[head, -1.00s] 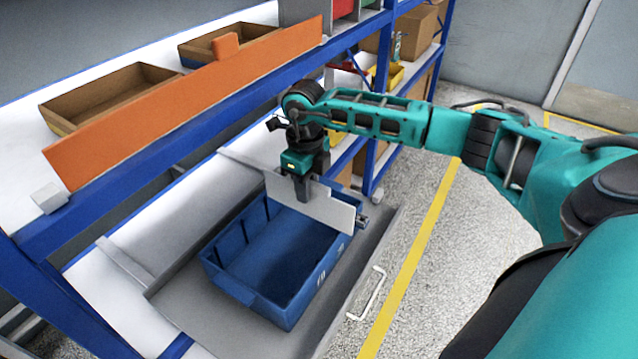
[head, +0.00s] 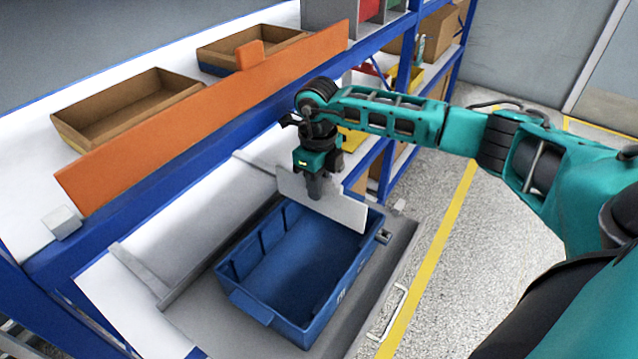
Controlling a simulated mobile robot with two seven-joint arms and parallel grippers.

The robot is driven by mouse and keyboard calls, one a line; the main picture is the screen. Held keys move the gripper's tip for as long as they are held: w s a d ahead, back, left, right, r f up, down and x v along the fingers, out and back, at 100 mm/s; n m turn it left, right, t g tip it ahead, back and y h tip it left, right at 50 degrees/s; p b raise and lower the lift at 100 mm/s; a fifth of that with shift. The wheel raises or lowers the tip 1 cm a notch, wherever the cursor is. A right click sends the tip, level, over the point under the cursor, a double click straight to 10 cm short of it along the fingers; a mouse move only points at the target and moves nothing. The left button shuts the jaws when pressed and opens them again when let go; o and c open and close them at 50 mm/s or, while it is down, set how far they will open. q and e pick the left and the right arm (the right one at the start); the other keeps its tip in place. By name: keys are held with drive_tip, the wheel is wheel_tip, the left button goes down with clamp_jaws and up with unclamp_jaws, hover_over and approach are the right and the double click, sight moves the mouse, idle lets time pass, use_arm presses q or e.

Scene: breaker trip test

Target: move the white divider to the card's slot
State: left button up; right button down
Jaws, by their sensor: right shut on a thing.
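The white divider (head: 340,212) is a flat, pale panel held upright at the far end of the blue bin (head: 268,312). My right gripper (head: 315,186) points down and is shut on the divider's upper edge. The divider hides part of the bin's far end, and I cannot tell whether its lower edge is inside a slot. Ribs forming slots show along the bin's left inner wall. A small card holder (head: 384,237) sits on the bin's right rim near the far end. My left gripper is not in view.
The bin rests on a grey pull-out tray (head: 195,318) with a white handle (head: 394,312) at its front. A long orange board (head: 215,112) lines the shelf above, with brown boxes (head: 125,106) behind it. Blue rack posts stand beyond my right arm.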

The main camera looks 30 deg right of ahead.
sight(318, 211)
drive_tip(key=shift+w+f+b, duration=0.15)
drive_tip(key=shift+f+b, duration=1.8)
drive_tip(key=shift+f, duration=0.7)
drive_tip(key=shift+f+b, duration=0.35)
drive_tip(key=shift+f, duration=0.15)
drive_tip(key=shift+f+b, duration=0.3)
drive_tip(key=shift+f+b, duration=0.45)
drive_tip(key=shift+f, duration=0.15)
